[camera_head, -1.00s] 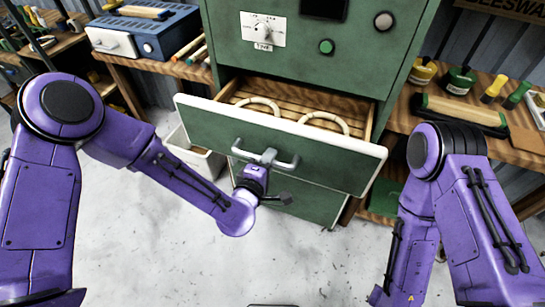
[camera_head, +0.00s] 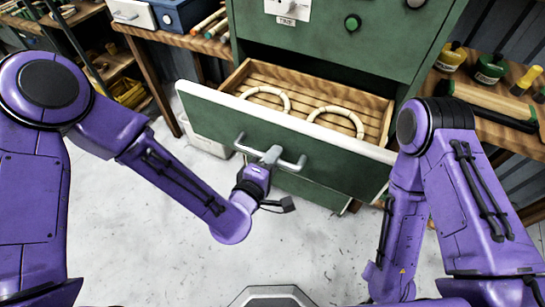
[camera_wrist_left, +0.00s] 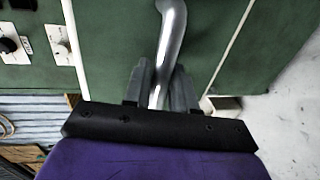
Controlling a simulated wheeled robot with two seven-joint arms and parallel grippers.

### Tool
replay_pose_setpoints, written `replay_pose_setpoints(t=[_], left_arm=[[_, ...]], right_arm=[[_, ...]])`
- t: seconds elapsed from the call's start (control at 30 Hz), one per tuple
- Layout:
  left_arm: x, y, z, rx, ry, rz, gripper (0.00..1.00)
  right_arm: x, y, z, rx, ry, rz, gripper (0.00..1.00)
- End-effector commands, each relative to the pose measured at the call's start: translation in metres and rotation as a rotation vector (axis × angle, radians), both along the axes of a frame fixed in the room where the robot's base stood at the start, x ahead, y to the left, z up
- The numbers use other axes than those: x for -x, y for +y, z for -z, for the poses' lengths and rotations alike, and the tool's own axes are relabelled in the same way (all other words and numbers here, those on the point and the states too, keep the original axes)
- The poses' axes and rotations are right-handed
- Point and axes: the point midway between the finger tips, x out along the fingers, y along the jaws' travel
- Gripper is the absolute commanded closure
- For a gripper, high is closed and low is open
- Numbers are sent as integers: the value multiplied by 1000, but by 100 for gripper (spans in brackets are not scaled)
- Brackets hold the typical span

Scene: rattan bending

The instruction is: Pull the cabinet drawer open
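The green cabinet (camera_head: 330,45) has a drawer (camera_head: 225,117) pulled well out, with a slatted wooden inside. Two pale rattan rings lie in it, one at the left (camera_head: 268,98) and one at the right (camera_head: 337,120). A metal bar handle (camera_head: 290,163) is on the drawer front. My left gripper (camera_head: 268,160) is at the middle of the handle. In the left wrist view, the fingers of my left gripper (camera_wrist_left: 162,85) stand on both sides of the metal handle bar (camera_wrist_left: 167,45), closed around it. My right arm is at the right; its gripper is out of view.
A workbench at the right (camera_head: 500,130) holds jars and tools. A bench at the left (camera_head: 150,40) carries a blue box (camera_head: 188,12). A pale bin (camera_head: 205,135) stands on the floor behind the drawer's left side. The floor (camera_head: 150,240) before the drawer is clear.

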Motion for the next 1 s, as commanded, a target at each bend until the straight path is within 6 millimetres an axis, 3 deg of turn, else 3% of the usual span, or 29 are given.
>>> replay_pose_setpoints(t=[0.37,0.47,0.6,0.63,0.7,0.83,1.0], left_arm=[[3,2,0,1,0,-2,59],[16,9,-2,0,0,0,59],[49,25,-8,0,1,1,59],[54,27,-20,-5,3,3,59],[65,33,-26,-6,5,3,59],[81,41,-26,-6,3,2,59],[91,47,-23,-1,0,0,59]], right_arm=[[0,0,2,0,0,0,100],[0,0,7,0,0,0,100],[0,0,17,0,0,0,100],[0,0,-4,-1,1,0,100],[0,0,-25,0,0,0,100],[0,0,-45,1,-1,0,100],[0,0,-53,0,0,0,100]])
